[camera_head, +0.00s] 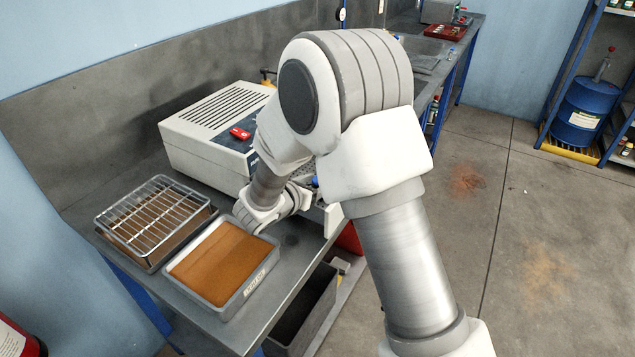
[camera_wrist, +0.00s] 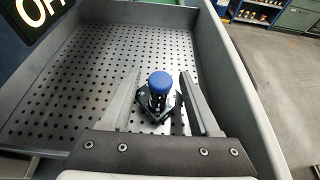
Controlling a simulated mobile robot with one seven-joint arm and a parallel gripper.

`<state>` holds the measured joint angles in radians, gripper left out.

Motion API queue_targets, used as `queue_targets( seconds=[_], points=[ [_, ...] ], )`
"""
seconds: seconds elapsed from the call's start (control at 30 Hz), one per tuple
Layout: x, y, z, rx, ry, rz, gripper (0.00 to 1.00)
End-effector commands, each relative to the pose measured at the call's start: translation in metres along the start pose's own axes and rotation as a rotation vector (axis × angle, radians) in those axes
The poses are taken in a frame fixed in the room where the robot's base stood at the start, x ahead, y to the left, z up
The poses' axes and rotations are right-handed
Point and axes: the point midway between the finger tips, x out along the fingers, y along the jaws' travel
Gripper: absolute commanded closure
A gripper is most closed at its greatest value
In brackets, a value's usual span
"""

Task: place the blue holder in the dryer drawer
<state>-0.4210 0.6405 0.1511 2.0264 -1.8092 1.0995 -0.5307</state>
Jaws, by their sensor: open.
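The blue holder (camera_wrist: 161,82), a round blue knob on a dark metal base, stands upright on the perforated floor of the open dryer drawer (camera_wrist: 85,62) in the wrist view. My gripper (camera_wrist: 158,78) is open, with one finger on each side of the holder and a visible gap to the knob on both sides. In the head view the white dryer (camera_head: 205,150) stands on the bench, and part of a pale drawer front (camera_head: 333,217) shows beside my arm. My arm hides most of the drawer and the gripper there.
A grey tray with a brown bottom (camera_head: 222,265) and a wire rack over another tray (camera_head: 155,220) sit at the bench's left. The drawer's grey right wall (camera_wrist: 235,75) rises close to my right finger. Open drawer floor lies to the left.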

Motion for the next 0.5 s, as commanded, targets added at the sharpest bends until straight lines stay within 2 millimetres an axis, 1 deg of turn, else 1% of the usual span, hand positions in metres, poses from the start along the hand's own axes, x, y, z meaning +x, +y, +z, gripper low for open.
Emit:
queue_targets(
  seconds=[0.1,0.17,0.27,0.5],
  points=[
    [-0.002,0.000,0.004,0.000,0.000,0.000,0.37],
    [-0.009,0.001,0.003,0.000,0.000,0.002,0.37],
    [-0.027,0.001,0.003,0.000,-0.001,0.004,0.37],
    [-0.080,0.001,0.004,0.000,-0.001,0.005,0.37]
  ],
)
